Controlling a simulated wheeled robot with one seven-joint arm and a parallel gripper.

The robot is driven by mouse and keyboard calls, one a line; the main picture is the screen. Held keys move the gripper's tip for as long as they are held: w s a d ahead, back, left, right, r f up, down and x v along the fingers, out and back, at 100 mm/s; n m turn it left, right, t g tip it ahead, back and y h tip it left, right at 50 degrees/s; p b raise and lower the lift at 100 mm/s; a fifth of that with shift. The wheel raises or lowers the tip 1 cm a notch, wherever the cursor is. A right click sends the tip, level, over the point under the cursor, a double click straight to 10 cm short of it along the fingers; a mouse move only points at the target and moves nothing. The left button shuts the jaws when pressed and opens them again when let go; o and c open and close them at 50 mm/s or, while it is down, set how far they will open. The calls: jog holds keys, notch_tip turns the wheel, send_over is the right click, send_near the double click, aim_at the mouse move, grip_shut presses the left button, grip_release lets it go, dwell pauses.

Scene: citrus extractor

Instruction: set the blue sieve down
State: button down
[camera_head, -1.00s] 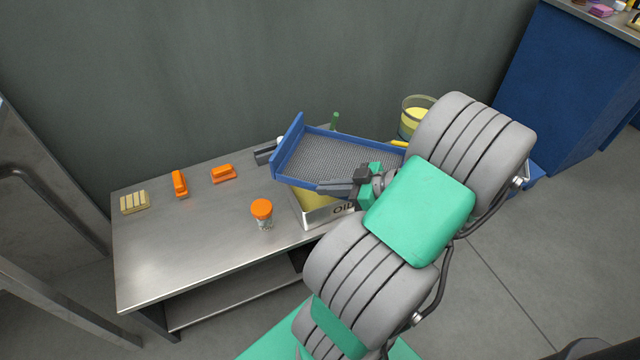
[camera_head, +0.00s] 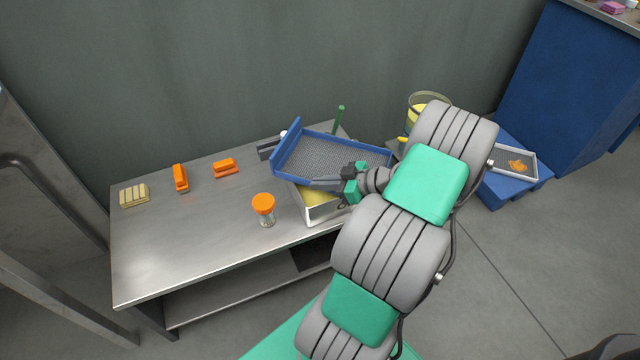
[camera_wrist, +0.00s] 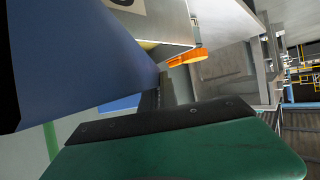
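The blue sieve (camera_head: 340,153), a shallow tray with a grey mesh floor and a raised blue left end, is above the right part of the metal table (camera_head: 190,240). It covers part of a metal box (camera_head: 322,213) with yellow contents; I cannot tell whether they touch. My gripper (camera_head: 312,183) is at the sieve's near side, its dark finger along the near wall, and appears shut on it. In the wrist view the sieve's blue wall (camera_wrist: 75,60) fills the upper left, beside a dark finger (camera_wrist: 152,97). The other finger and the exact grip are hidden.
An orange-lidded jar (camera_head: 264,210) stands just left of the box. Two orange items (camera_head: 180,178) and a pale ribbed block (camera_head: 134,196) lie farther left. A dark grey item (camera_head: 268,148) and a green upright (camera_head: 339,120) are behind the sieve. The table's front left is clear.

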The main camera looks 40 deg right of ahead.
jog(key=shift+f+b, duration=0.45)
jog(key=shift+f, duration=0.1)
jog(key=c, duration=1.6)
grip_release()
jog(key=shift+c, duration=0.2)
jog(key=shift+r, duration=0.1)
